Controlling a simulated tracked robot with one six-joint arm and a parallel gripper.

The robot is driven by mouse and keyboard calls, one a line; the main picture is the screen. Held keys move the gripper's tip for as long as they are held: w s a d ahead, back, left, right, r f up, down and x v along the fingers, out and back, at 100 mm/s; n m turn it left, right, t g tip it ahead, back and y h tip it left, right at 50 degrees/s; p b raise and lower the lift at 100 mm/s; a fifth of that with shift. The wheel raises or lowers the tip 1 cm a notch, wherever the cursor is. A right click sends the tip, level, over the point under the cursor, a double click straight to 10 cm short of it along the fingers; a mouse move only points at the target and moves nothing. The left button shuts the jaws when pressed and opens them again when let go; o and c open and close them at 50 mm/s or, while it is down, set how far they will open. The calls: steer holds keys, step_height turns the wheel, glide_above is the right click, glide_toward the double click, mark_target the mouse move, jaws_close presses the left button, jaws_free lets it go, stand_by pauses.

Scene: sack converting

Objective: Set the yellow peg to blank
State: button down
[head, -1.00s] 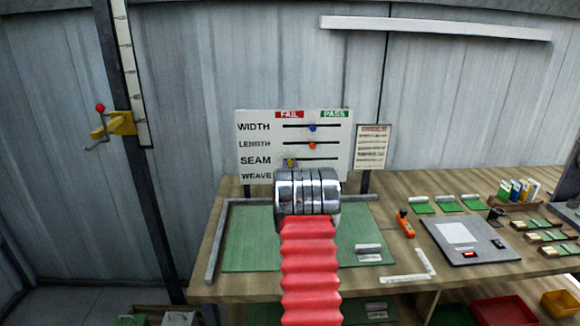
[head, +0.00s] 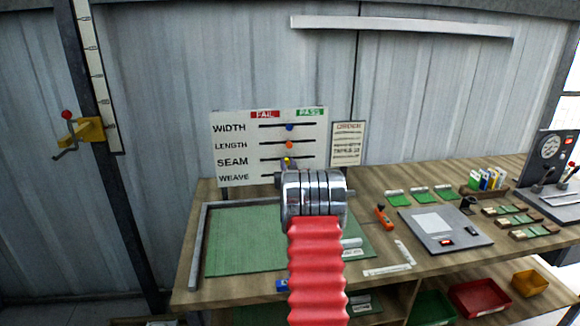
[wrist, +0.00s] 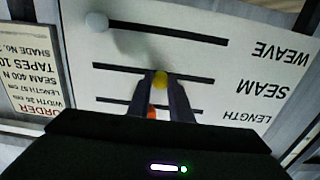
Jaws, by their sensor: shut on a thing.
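The white board (head: 232,134) carries rows WIDTH, LENGTH, SEAM and WEAVE, under a red FAIL label (head: 265,114) on the left and a green PASS label (head: 311,112) on the right. The yellow peg (head: 287,162) is about midway along the SEAM slot, between the two ends. In the wrist view, which is upside down, the yellow peg (wrist: 160,79) sits between the fingertips of my gripper (wrist: 163,84), which is shut on it. In the head view my arm hides most of my gripper.
The blue peg (head: 289,127) and orange peg (head: 289,145) are near the middle of their slots. The white peg (wrist: 97,21) is at the PASS end of WEAVE. An order sheet (head: 347,144) stands right of the board. A green mat (head: 240,240) lies below on the bench.

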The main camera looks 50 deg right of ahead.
steer(key=shift+s+d, duration=0.3)
steer(key=shift+d, duration=0.05)
steer(key=c, duration=1.6)
jaws_free()
steer(key=v, duration=1.3)
steer(key=shift+s+a+f, duration=0.1)
steer(key=shift+s+a, duration=0.15)
steer(key=shift+s, duration=0.05)
